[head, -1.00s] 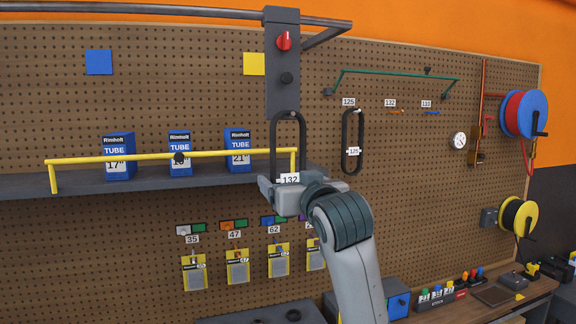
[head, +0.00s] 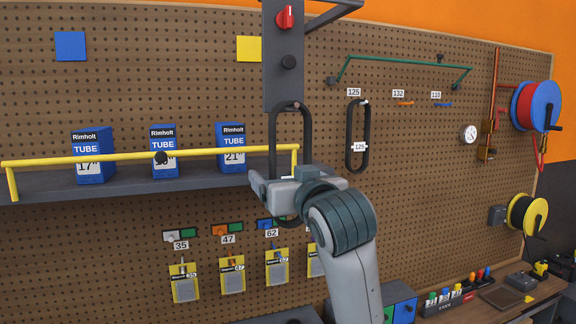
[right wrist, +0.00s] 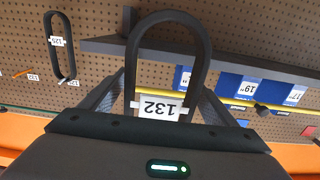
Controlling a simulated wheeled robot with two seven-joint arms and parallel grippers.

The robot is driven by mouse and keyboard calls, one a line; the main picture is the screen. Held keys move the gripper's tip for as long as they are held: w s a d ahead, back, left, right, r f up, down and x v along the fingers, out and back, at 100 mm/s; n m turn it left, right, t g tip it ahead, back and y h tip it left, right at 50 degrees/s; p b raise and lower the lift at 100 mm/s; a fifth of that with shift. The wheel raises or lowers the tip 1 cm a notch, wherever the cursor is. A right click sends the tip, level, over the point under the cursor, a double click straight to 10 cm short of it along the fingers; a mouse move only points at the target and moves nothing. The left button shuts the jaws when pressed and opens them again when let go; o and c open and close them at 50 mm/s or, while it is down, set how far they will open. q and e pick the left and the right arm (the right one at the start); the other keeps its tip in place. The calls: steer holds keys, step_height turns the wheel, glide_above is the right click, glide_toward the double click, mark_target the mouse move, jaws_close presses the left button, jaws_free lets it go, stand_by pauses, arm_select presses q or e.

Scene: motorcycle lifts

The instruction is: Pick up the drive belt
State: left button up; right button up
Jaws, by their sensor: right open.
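A black drive belt loop tagged 132 (head: 307,135) hangs below the grey column on the pegboard. My right gripper (head: 284,180) is open at the belt's lower part and hides the tag in the head view. In the wrist view its two fingers stand on either side of the belt, apart from it as far as I can tell. Another black belt, tagged 125 (head: 351,135), hangs to the right. My left gripper is not in view.
A shelf (head: 210,186) with a yellow rail (head: 110,159) and several blue tube boxes (head: 164,138) lies left of my gripper. Tagged packets (head: 233,275) hang below. Hose reels (head: 536,106) and a workbench (head: 490,300) are at the right.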

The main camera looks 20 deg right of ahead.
steer(key=shift+s+r, duration=0.1)
steer(key=shift+s, duration=0.15)
steer(key=shift+w, duration=0.15)
steer(key=shift+c, duration=0.3)
steer(key=shift+w, duration=0.1)
steer(key=c, duration=1)
steer(key=shift+c, duration=1.1)
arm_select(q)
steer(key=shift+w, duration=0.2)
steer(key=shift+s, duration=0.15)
